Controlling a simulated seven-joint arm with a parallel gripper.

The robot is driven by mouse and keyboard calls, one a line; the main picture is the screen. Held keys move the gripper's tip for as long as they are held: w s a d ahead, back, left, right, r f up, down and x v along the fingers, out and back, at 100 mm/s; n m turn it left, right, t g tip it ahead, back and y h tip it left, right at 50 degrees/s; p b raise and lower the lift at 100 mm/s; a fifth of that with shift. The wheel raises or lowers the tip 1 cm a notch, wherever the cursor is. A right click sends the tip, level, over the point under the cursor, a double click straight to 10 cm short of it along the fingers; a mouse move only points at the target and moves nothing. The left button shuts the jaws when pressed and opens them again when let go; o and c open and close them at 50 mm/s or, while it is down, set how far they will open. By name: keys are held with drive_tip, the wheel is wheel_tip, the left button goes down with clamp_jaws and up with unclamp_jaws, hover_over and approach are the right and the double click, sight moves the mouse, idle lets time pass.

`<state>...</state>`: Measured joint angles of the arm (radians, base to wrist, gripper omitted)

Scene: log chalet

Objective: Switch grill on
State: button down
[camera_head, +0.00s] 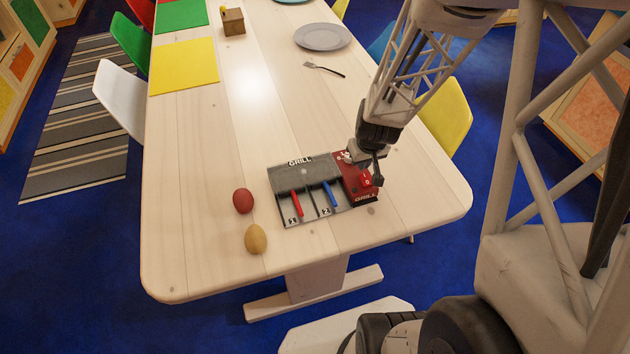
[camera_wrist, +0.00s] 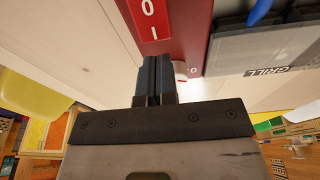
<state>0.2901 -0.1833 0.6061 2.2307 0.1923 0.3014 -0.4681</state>
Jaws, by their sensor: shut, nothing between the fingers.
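The grill (camera_head: 304,177) lies on the wooden table, a grey plate with a red control box (camera_head: 359,190) on its right side. A red-handled and a blue-handled piece lie in its slots. My gripper (camera_head: 378,180) is shut and empty, right at the red box. In the wrist view my gripper (camera_wrist: 153,62) points at the red box (camera_wrist: 188,40), its closed fingertips below a red switch (camera_wrist: 150,18) marked O and I. A whitish knob (camera_wrist: 180,70) is partly hidden beside the fingers. I cannot tell whether the fingertips touch the box.
A red egg-shaped object (camera_head: 243,201) and a tan one (camera_head: 256,239) lie left of the grill. The table between is clear. Chairs stand along both sides.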

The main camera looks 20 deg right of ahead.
drive_tip(key=shift+f, duration=0.65)
idle(0.6)
drive_tip(key=shift+r, duration=0.15)
drive_tip(key=shift+r, duration=0.5)
drive_tip(key=shift+r, duration=0.1)
idle(0.7)
drive_tip(key=shift+r, duration=2.45)
